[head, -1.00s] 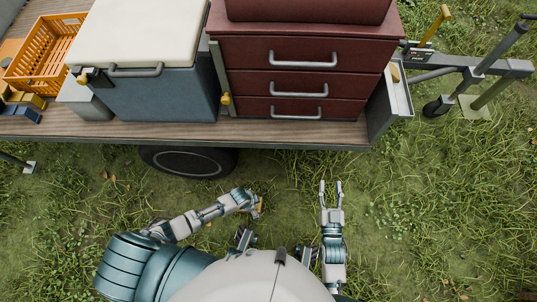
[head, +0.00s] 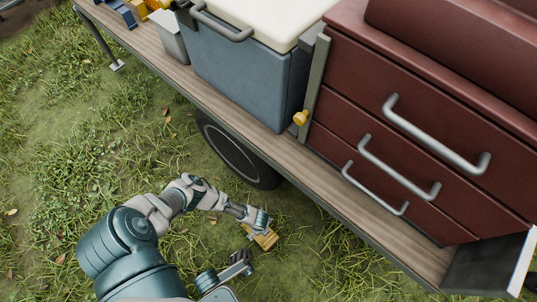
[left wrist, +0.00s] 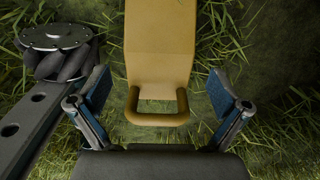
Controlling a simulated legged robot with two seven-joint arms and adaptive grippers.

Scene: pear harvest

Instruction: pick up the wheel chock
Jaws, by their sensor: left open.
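The wheel chock (left wrist: 160,50) is a yellow-orange wedge with a loop handle at its near end. It lies on the grass in the left wrist view, with the handle between the two fingers of my left gripper (left wrist: 160,108). The fingers are open, one on each side of the handle, and apart from it. In the head view the chock (head: 265,238) shows just beyond my left gripper (head: 252,222), which partly hides it. It lies beside the trailer wheel (head: 238,155). My right gripper is not in view.
The trailer's wooden deck (head: 170,70) overhangs the wheel and runs across the head view. It carries a blue cooler (head: 240,80) and a red drawer cabinet (head: 400,130). Grass lies open to the left. My own wheeled base part shows at the left of the wrist view.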

